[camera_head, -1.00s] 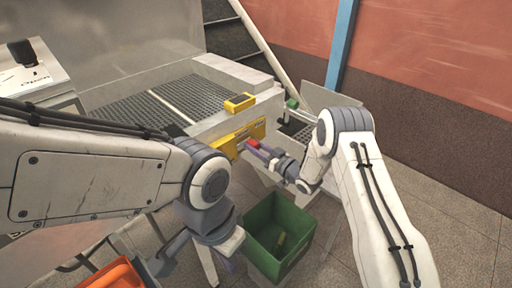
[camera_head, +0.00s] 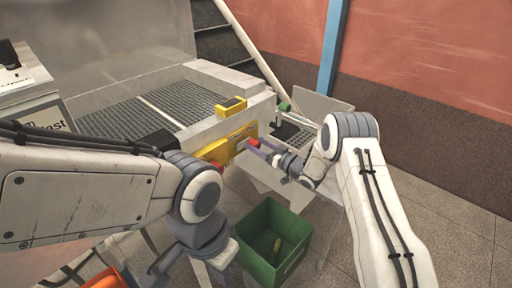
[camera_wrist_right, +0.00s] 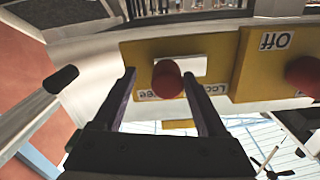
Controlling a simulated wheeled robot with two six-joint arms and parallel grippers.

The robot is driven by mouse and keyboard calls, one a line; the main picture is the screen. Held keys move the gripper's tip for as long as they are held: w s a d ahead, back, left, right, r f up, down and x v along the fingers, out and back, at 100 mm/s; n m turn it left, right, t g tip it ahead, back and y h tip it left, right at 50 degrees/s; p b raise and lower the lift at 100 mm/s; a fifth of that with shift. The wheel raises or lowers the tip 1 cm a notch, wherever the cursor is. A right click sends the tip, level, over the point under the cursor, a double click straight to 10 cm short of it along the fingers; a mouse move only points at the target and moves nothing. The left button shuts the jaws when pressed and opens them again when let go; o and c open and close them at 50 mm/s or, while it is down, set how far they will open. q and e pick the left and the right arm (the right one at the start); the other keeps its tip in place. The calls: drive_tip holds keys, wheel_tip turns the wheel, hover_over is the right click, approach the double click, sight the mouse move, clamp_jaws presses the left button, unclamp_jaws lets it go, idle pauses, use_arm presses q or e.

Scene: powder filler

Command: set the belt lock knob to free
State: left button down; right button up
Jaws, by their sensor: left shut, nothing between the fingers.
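The yellow control panel (camera_head: 232,140) is on the front of the grey machine. In the right wrist view it is upside down. A red knob (camera_wrist_right: 167,80) stands out from it, beside a partly hidden label starting "Loc". My right gripper (camera_wrist_right: 160,85) is open, with one finger on each side of this knob and a gap showing on both sides. The gripper (camera_head: 262,150) also shows at the panel in the head view. A second red knob (camera_wrist_right: 303,74) is under an "Off" label (camera_wrist_right: 275,41). My left gripper (camera_head: 165,264) is shut and empty, low and away from the panel.
A green bin (camera_head: 290,268) with something yellowish in it stands on the floor below my right gripper. An orange container (camera_head: 106,277) is at the lower left. A yellow box (camera_head: 231,106) sits on the machine's edge. Open floor lies at the right.

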drive_tip(key=shift+a, duration=0.15)
drive_tip(key=shift+s, duration=0.2)
drive_tip(key=b+v, duration=0.2)
drive_tip(key=v, duration=0.8)
drive_tip(key=shift+d, duration=0.2)
drive_tip(key=shift+a+r, duration=0.1)
